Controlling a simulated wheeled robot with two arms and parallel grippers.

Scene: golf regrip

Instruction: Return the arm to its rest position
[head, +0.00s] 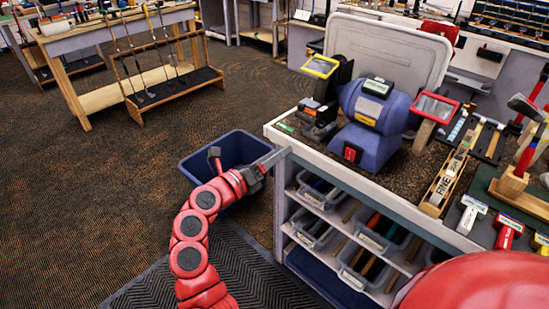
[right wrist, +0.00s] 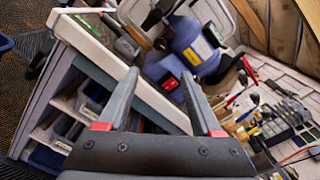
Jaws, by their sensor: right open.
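The workbench (head: 345,178) carries a blue grinder (head: 374,112) and tools, with clear bins (head: 365,238) on shelves below. A blue bin (head: 232,147) stands on the floor by the gripper. A club rack (head: 172,84) is at upper left. The carpet (head: 70,190) at left is clear.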

